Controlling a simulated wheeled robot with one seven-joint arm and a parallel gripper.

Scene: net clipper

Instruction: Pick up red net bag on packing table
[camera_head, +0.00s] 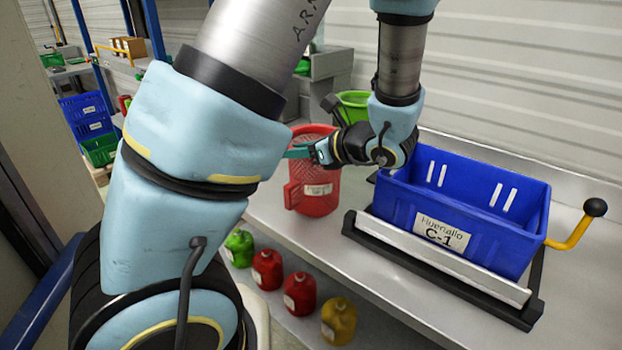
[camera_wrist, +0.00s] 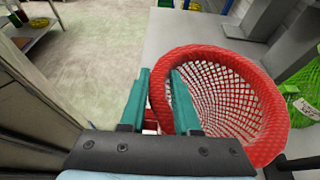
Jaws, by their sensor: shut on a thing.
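The red net bag (camera_head: 316,190) stands upright on the packing table (camera_head: 395,300), with a white label on its side. In the wrist view the red net bag (camera_wrist: 205,62) shows its thick round rim and open mesh inside. My gripper (camera_head: 300,150) reaches in from the right at the bag's rim. In the wrist view the two green fingers of my gripper (camera_wrist: 160,88) are on either side of the near rim, one outside and one inside the mouth, shut on it. The bag's base is not visible in the wrist view.
A blue crate (camera_head: 465,215) labelled C-1 sits in a metal frame with a yellow handle (camera_head: 575,232) to the right. A green net bag (camera_head: 352,105) stands behind the red one.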

